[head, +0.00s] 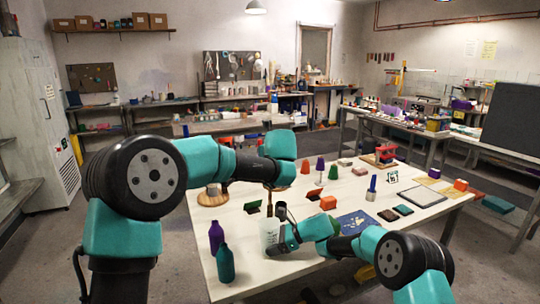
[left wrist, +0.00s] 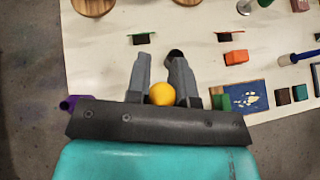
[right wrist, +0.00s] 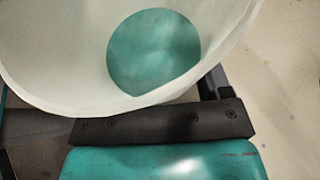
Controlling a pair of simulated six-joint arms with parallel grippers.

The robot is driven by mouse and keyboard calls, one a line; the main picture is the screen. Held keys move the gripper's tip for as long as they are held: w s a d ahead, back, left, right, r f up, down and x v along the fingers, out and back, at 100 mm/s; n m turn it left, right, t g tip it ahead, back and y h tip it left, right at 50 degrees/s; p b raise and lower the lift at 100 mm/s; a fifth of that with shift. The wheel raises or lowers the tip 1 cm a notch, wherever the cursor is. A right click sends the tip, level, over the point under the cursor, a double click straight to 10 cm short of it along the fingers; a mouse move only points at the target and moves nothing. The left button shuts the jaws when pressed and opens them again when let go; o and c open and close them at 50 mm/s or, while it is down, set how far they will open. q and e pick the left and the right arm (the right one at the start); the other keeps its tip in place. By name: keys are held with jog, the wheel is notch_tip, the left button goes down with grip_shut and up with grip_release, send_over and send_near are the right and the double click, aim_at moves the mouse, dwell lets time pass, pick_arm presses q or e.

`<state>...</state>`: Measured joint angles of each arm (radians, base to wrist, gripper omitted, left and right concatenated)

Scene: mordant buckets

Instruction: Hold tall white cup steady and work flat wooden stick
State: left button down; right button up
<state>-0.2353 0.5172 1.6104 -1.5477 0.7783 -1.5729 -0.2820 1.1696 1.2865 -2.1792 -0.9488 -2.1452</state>
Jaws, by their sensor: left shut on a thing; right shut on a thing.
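The tall white cup (head: 269,236) stands upright near the front of the table. My right gripper (head: 287,238) is shut on its side. In the right wrist view the pale cup (right wrist: 60,65) fills the upper part, with a round teal surface (right wrist: 153,50) inside it. In the left wrist view a round yellow thing (left wrist: 162,93) shows between the fingers.
A purple bottle (head: 216,238) and a teal bottle (head: 225,264) stand left of the cup. An orange block (head: 328,203) and a blue patterned sheet (head: 354,223) lie to the right. Coloured cones (head: 320,165) stand behind. A round wooden board (head: 211,197) lies at the left.

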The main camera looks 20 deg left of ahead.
aim_at(271, 189)
pick_arm(q)
jog(key=shift+s+d+f, duration=0.1)
jog(key=shift+s+f, duration=0.25)
jog(key=shift+f, duration=1.45)
jog(key=shift+s+f, duration=0.4)
jog(key=shift+f, duration=1.4)
jog(key=shift+s+d+f, duration=0.1)
jog(key=shift+s+f, duration=0.25)
jog(key=shift+f, duration=1.45)
